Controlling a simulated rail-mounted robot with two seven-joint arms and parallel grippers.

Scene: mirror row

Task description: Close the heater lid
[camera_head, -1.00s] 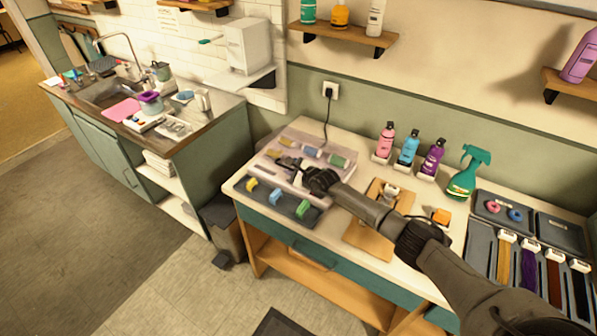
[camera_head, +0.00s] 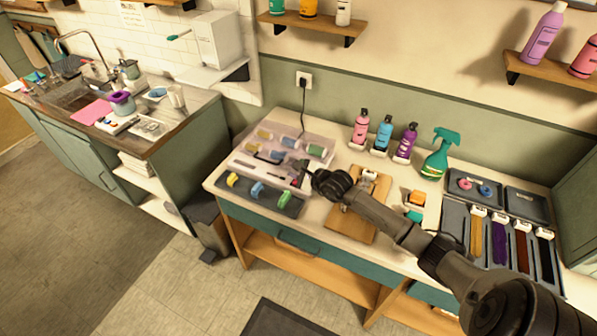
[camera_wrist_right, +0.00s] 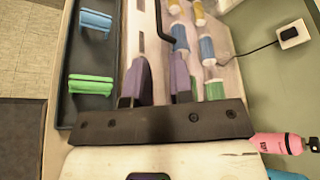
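The heater (camera_head: 242,163) is a pale pinkish box at the left end of the table, with yellow, blue and green rollers on it. Its rollers show at the upper right of the right wrist view, beside a bent black bar (camera_wrist_right: 165,22) that looks like a handle. I cannot tell the lid's outline or angle. My right gripper (camera_head: 299,178) is at the heater's right end. In the right wrist view its two purple-grey fingers (camera_wrist_right: 158,82) stand apart over a pale surface, with nothing clearly held between them. My left gripper is not in view.
A dark tray (camera_head: 290,211) with yellow, blue and green rollers lies in front of the heater. A wooden board (camera_head: 358,222) lies under my right arm. Pink (camera_head: 361,128), blue and purple bottles and a green spray bottle (camera_head: 437,155) stand behind. A cord runs to the wall socket (camera_head: 304,81).

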